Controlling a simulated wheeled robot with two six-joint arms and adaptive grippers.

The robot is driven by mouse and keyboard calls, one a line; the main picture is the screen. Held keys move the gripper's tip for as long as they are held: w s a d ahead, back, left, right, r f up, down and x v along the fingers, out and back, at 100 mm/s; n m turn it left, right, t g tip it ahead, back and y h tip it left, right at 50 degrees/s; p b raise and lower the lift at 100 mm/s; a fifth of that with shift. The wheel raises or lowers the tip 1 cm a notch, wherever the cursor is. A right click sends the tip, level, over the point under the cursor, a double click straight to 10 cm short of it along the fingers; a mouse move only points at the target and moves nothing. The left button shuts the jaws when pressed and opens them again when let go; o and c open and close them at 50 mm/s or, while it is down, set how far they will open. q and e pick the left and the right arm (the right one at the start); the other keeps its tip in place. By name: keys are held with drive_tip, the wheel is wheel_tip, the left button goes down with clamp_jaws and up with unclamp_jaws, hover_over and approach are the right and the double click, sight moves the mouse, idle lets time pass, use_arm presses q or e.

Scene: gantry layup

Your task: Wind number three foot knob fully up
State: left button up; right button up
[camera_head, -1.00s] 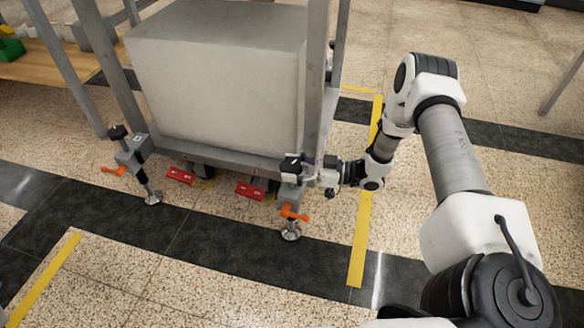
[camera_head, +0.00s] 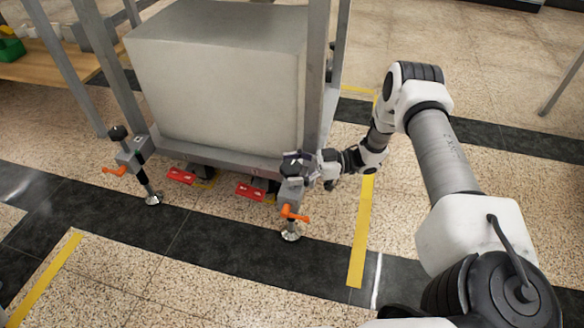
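Two levelling feet show on the near side of a grey metal frame. The left foot has a black knob (camera_head: 118,132) on a grey block (camera_head: 131,155), an orange lever and a round silver pad (camera_head: 153,199). The right foot has a grey block (camera_head: 291,191), an orange lever (camera_head: 293,215) and a silver pad (camera_head: 290,236). My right gripper (camera_head: 301,162) is at the top of this foot, coming in from the right. Its fingers largely hide the knob there, so their grip is unclear. I cannot read the foot numbers. My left gripper is out of view.
A large pale block (camera_head: 215,85) sits in the frame, whose upright (camera_head: 315,75) stands close to my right gripper. Red pedals (camera_head: 250,192) show low between the feet. A wooden bench (camera_head: 55,65) is at the back left. The floor in front is clear.

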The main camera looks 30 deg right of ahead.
drive_tip(key=v, duration=1.2)
drive_tip(key=shift+s, duration=0.1)
